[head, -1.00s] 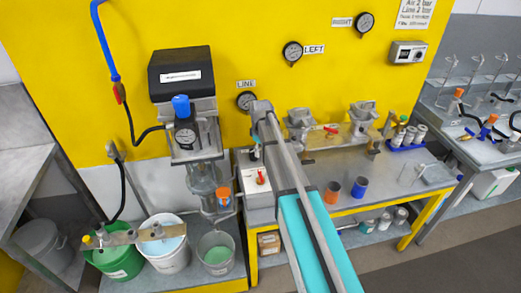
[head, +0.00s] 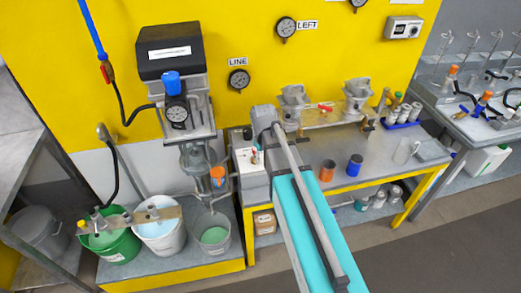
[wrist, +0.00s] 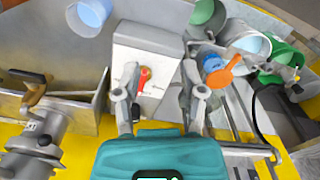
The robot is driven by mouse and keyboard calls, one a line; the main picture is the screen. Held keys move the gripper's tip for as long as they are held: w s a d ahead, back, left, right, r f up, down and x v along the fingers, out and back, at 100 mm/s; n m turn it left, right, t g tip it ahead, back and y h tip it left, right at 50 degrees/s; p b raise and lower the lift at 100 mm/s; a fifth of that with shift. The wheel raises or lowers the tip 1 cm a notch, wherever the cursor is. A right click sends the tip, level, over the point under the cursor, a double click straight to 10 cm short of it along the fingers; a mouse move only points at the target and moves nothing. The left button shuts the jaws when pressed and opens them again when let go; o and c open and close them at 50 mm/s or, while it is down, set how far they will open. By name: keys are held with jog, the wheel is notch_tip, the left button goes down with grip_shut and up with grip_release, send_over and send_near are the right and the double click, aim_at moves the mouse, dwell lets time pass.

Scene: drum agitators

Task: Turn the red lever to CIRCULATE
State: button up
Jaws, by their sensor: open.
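A red lever (wrist: 145,76) stands on a white panel (wrist: 136,47) on top of a grey box, between my fingers in the wrist view. Its label is too small to read. In the head view the lever (head: 254,156) is a small red spot on the white box top (head: 246,164), just left of my arm. My gripper (wrist: 160,93) is open and empty, one finger on each side of the lever in the picture, with no contact visible. I cannot tell the height gap. In the head view my arm hides the fingers.
A second red handle (head: 326,107) sits on the pipe between two metal pumps. Orange (head: 327,170) and blue (head: 355,165) cups stand on the bench to the right. Buckets stand lower left.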

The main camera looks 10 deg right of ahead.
jog(key=s+f+m+b, duration=0.1)
jog(key=s+m, duration=0.3)
jog(key=s, duration=0.7)
jog(key=shift+f, duration=0.2)
jog(key=shift+s, duration=0.1)
dwell(1.0)
